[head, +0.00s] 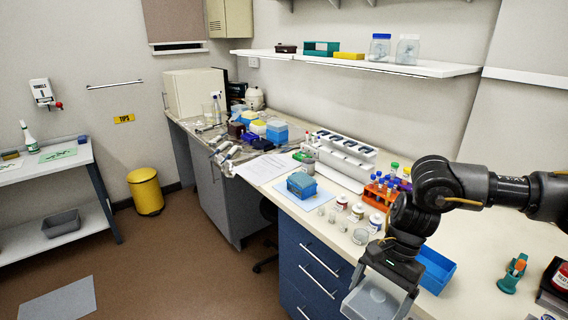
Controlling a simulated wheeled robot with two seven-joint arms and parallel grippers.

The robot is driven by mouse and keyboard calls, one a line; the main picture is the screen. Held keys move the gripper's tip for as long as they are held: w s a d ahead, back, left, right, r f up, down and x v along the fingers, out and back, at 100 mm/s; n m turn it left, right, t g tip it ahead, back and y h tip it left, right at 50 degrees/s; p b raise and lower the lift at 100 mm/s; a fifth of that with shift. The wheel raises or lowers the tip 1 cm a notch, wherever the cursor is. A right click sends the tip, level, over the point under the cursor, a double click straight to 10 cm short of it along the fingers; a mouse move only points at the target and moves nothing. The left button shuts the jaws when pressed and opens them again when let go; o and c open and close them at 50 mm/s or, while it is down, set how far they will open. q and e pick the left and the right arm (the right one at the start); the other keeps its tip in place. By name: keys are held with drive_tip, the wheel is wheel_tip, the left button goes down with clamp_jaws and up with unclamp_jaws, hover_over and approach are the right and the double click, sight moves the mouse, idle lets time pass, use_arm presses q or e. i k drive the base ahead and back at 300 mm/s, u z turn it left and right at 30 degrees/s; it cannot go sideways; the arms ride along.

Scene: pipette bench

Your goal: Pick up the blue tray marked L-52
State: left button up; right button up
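An open-topped blue tray (437,266) lies on the bench at the lower right, partly hidden behind my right arm and gripper. No L-52 marking is readable on it. My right gripper (378,303) hangs in front and to the left of the tray, pointing down near the bench's front edge. Its fingers stand apart with a pale grey, box-like shape between them. I cannot tell whether that shape is held or lies behind, and the fingertips are cut off by the frame edge. My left gripper is not in view.
Small jars (360,236), an orange tube rack (377,195) and a blue tip box (301,185) on a pale mat stand left of the tray. A green-orange item (513,273) stands to its right. Bare bench lies between that item and the tray.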

sight(307, 185)
drive_tip(key=z, duration=0.4)
drive_tip(key=i, duration=0.45)
drive_tip(key=z, duration=0.6)
drive_tip(key=i, duration=0.85)
drive_tip(key=u, duration=0.2)
